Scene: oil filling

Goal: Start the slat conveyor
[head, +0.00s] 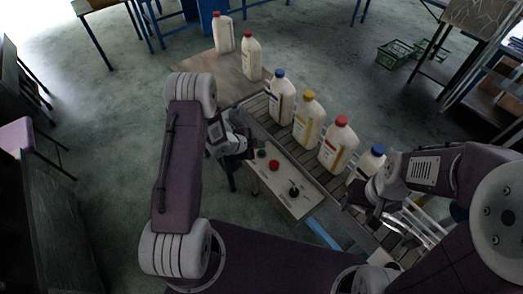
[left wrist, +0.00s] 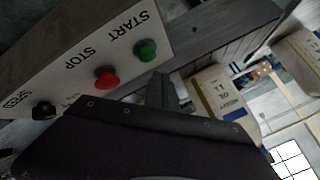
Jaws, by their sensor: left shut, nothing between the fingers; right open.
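The control panel (head: 284,183) runs along the near side of the slat conveyor (head: 321,182). Its green START button (head: 262,153) also shows in the left wrist view (left wrist: 146,50), beside the red STOP button (left wrist: 106,77) and the black SPEED knob (left wrist: 43,110). My left gripper (head: 250,150) is shut and empty, close to the green button. In the left wrist view its fingers (left wrist: 160,88) end just below that button, with a small gap in the picture; I cannot tell their height above the panel. My right gripper (head: 352,198) is open near the last blue-capped bottle (head: 371,160).
Several white bottles stand upright along the conveyor, including a yellow-capped one (head: 307,120) and a red-capped one (head: 338,145). Two red-capped bottles stand on the wooden table (head: 203,66) at the far end. A green crate (head: 394,54) sits on the floor at the back right.

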